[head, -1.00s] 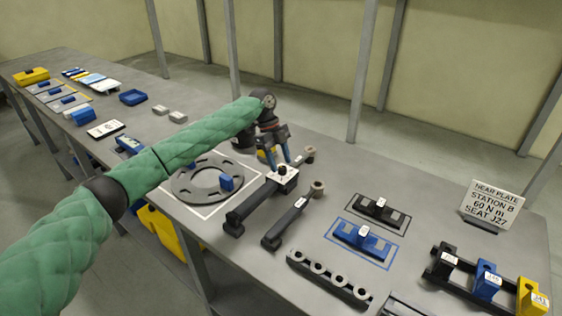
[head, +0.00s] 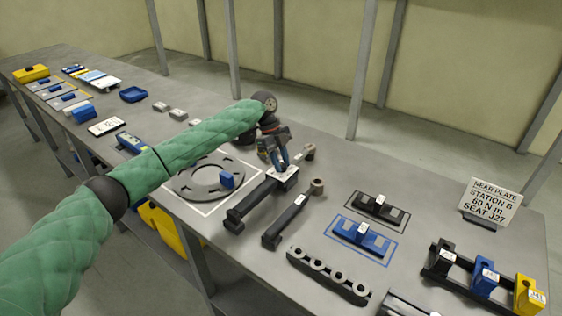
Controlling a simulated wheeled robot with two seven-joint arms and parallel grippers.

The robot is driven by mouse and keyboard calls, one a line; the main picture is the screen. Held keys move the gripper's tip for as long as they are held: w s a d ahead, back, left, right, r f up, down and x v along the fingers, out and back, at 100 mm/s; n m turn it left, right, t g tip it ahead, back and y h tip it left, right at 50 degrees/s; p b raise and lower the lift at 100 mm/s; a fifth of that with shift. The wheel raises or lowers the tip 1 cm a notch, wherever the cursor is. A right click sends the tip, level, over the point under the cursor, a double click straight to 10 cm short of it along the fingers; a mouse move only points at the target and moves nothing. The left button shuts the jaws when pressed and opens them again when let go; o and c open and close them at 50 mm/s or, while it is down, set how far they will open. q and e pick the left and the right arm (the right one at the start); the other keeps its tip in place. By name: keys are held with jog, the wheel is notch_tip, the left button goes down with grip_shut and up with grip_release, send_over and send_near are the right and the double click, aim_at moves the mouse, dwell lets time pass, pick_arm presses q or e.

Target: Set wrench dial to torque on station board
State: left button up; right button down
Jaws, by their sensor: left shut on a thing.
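The large black wrench (head: 250,203) lies on the bench beside the ring plate, with a pale dial face (head: 284,177) on its body. My left gripper (head: 281,168) is over that dial, its blue fingers shut on the dial knob. The knob is mostly hidden by the fingers, and the dial's reading is too small to tell. The station board (head: 490,203) stands at the right and reads "NEAR PLATE, STATION B, 60 N m, SEAT J27". My right gripper is out of view.
A grey ring plate (head: 191,187) with a blue block (head: 227,180) lies left of the wrench. A second black wrench (head: 286,222) lies just right. Black and blue holders (head: 361,238), a socket rail (head: 328,277) and a rack of coloured blocks (head: 484,281) fill the right side.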

pick_arm(q)
jog(key=shift+n, duration=0.3)
jog(key=shift+r+n+t+p, duration=0.1)
jog(key=shift+n+t+p, duration=0.25)
jog(key=shift+n, duration=0.25)
jog(key=n+t+p, duration=0.1)
jog(key=n, duration=0.1)
jog(key=n+t+p, duration=0.1)
jog(key=n, duration=0.2)
jog(key=n+t+h+p, duration=0.1)
jog(key=n+p, duration=0.1)
jog(key=n, duration=0.1)
jog(key=shift+s, duration=0.25)
jog(key=shift+n+t+p, duration=0.45)
jog(key=shift+n+p, duration=0.05)
jog(key=shift+n, duration=0.6)
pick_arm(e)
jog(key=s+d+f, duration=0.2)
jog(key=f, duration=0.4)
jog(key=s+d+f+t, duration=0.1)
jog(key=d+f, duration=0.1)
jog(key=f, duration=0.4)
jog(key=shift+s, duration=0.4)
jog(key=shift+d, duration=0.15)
pick_arm(q)
jog(key=o, duration=1)
jog(key=shift+a, duration=0.1)
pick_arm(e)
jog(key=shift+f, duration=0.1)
